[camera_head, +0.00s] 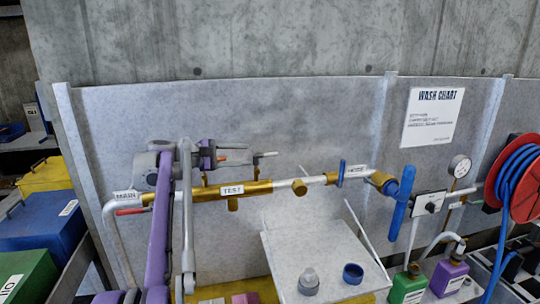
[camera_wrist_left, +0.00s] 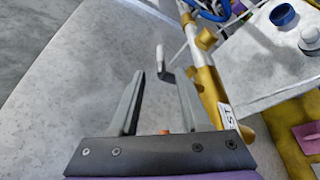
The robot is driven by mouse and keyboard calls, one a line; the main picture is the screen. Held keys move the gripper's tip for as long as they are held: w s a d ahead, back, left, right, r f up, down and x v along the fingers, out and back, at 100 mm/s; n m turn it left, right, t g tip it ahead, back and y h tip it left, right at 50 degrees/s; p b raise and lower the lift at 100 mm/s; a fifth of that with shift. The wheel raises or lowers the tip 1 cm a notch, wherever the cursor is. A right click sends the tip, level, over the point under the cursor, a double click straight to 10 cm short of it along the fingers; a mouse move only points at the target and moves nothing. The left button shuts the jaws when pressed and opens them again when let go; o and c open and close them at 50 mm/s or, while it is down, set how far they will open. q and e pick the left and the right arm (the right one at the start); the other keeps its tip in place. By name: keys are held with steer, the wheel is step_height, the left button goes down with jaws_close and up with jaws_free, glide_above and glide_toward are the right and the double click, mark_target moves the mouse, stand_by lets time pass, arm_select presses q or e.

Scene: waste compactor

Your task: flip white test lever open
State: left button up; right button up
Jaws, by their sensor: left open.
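The white test lever (camera_head: 267,154) stands up from the yellow pipe section labelled TEST (camera_head: 232,189), in front of the grey wall panel. In the left wrist view the white-tipped lever (camera_wrist_left: 160,57) rises on a grey arm beside the yellow pipe (camera_wrist_left: 211,90). My left gripper (camera_head: 246,153) is open and points right toward the lever, just left of it. In the left wrist view the open fingers of my left gripper (camera_wrist_left: 152,83) are empty, and the lever shows just beyond their tips. I see no contact with the lever. My right gripper is not in view.
A blue valve handle (camera_head: 401,212) is at the right, near a gauge (camera_head: 459,166) and hose reel (camera_head: 517,178). A light tray (camera_head: 330,245) with blue and grey caps lies below the pipe.

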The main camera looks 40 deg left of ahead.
mark_target(266, 155)
arm_select(q)
steer(key=x, duration=1)
steer(key=shift+w+f+p, duration=0.1)
steer(key=shift+w+p, duration=0.1)
steer(key=shift+p, duration=0.2)
jaws_close()
stand_by(0.8)
